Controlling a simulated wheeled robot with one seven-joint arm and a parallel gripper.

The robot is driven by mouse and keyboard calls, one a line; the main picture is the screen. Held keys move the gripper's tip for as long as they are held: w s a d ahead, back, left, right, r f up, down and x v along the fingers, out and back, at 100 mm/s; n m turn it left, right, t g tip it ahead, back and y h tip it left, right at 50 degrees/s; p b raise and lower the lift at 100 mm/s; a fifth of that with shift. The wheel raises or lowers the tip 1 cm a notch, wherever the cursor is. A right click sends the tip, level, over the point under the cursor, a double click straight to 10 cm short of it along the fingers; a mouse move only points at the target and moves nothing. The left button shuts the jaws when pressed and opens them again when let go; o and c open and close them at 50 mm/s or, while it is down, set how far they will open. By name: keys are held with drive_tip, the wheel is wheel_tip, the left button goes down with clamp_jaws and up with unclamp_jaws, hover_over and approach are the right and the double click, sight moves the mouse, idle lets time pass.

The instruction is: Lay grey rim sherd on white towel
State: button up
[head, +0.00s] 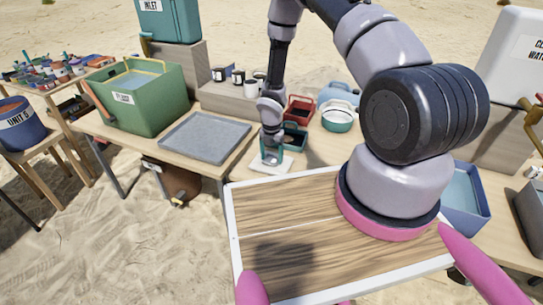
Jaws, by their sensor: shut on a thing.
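My gripper (271,157) points down over the white towel (285,168), a small pale patch at the front edge of the far table. Its teal fingers are closed on a small piece, taken to be the grey rim sherd. The sherd is mostly hidden by the fingers and too small to make out. The fingertips are very close above the towel; I cannot tell whether the sherd touches it.
A grey tray (205,138) lies left of the towel, with a green bin (150,108) behind it. A dark green tray (296,140) and a red tray (299,108) stand close behind my gripper. A teal-white bowl (337,122) and blue bin (468,210) are to the right.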

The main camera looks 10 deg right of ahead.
drive_tip(key=o, duration=1.2)
drive_tip(key=shift+f, duration=0.1)
drive_tip(key=shift+o, duration=0.2)
wheel_tip(320, 180, up, 12)
wheel_tip(320, 180, up, 15)
drive_tip(key=m+t, duration=0.2)
drive_tip(key=m, duration=0.5)
hover_over(272, 160)
drive_tip(key=w+d, duration=0.1)
drive_tip(key=d, duration=0.3)
drive_tip(key=s+d+r+m+t+h, duration=0.1)
drive_tip(key=s+d+r+m, duration=0.1)
drive_tip(key=r+m, duration=0.45)
drive_tip(key=s+d+r+m, duration=0.1)
drive_tip(key=s+r+m, duration=0.15)
drive_tip(key=r, duration=0.65)
drive_tip(key=s+r+m+t+y, duration=0.3)
drive_tip(key=s+r+m+t, duration=0.1)
drive_tip(key=s+r+m, duration=1.3)
drive_tip(key=shift+s+a+r, duration=0.2)
drive_tip(key=shift+s+a, duration=0.2)
drive_tip(key=shift+s, duration=0.85)
